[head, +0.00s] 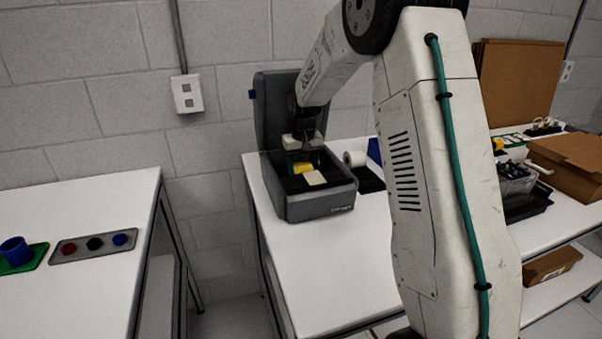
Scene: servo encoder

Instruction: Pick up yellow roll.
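A yellow piece (303,167), which looks like the yellow roll, sits inside an open dark grey machine (322,205) on the white middle table. My gripper (303,163) reaches down into the machine, with its fingers at the yellow piece. The fingers are small and dark here, and I cannot tell whether they are closed on the piece or only around it. The gripper hides part of the yellow piece. A pale flat label (315,178) lies in front of it in the machine.
The machine's raised lid (272,105) stands behind my gripper. A white roll (354,158) is just right of the machine. My arm hides part of the table. A left table holds a panel with coloured buttons (95,243) and a blue cup (15,250). Cardboard boxes (572,160) stand right.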

